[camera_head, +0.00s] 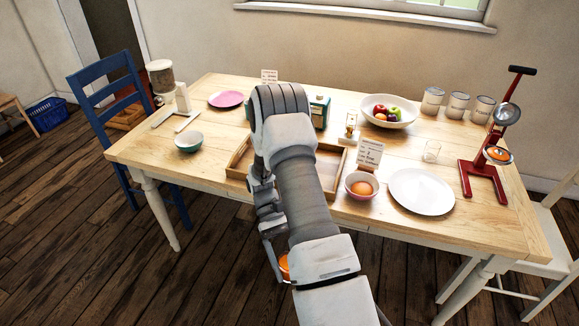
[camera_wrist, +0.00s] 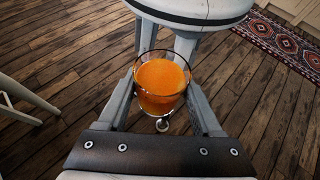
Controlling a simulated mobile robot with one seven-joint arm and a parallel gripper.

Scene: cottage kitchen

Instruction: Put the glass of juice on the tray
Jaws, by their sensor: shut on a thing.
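In the wrist view, a clear glass of orange juice (camera_wrist: 161,80) stands between the two fingers of my gripper (camera_wrist: 163,95), which is shut on it. In the head view, only a bit of the orange juice (camera_head: 284,266) shows beside my arm, in front of the table's near edge and over the floor. The rest of the glass and most of my gripper are hidden by my arm there. The wooden tray (camera_head: 330,170) lies on the table near its front middle, partly hidden behind my arm. Its visible parts look empty.
On the table (camera_head: 470,222), a bowl with an egg (camera_head: 362,186) and a white plate (camera_head: 422,191) sit right of the tray. A red juicer (camera_head: 490,150) and a fruit bowl (camera_head: 388,111) stand farther off. A blue chair (camera_head: 105,83) is at left.

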